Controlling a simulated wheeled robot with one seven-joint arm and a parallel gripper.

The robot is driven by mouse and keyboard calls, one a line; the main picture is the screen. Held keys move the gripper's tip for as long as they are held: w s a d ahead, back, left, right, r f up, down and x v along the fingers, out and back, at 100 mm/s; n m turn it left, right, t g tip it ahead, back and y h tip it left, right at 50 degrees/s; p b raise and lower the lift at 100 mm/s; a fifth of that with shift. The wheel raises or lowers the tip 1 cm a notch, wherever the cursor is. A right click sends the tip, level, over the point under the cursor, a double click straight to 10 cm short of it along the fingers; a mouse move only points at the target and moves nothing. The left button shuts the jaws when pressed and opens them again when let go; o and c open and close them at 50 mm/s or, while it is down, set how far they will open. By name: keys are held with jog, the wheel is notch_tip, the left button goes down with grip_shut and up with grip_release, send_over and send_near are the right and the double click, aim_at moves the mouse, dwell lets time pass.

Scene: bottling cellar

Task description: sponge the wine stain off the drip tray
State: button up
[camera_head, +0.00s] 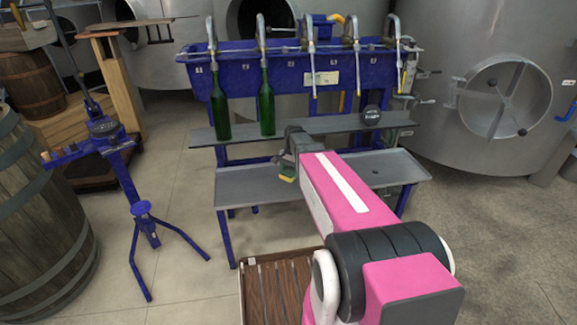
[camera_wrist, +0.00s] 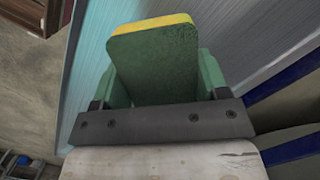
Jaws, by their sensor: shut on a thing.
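My gripper (camera_wrist: 158,75) is shut on a sponge (camera_wrist: 160,60), green with a yellow layer along its far edge. In the head view the gripper (camera_head: 290,166) is over the middle of the grey drip tray (camera_head: 243,190), and a bit of the sponge (camera_head: 287,179) shows below it. The tray's brushed surface (camera_wrist: 252,35) lies beyond the sponge in the wrist view. I cannot tell whether the sponge touches it. A small dark spot shows on the tray's right part; I cannot tell whether it is the stain. My arm hides part of the tray.
Two green bottles (camera_head: 219,105) (camera_head: 267,100) stand on the shelf (camera_head: 240,132) above the tray, under the blue filler's spouts. A slatted wooden crate (camera_head: 270,285) is below; a blue stand (camera_head: 140,205) is left.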

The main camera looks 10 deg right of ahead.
jog(key=shift+r, duration=1.25)
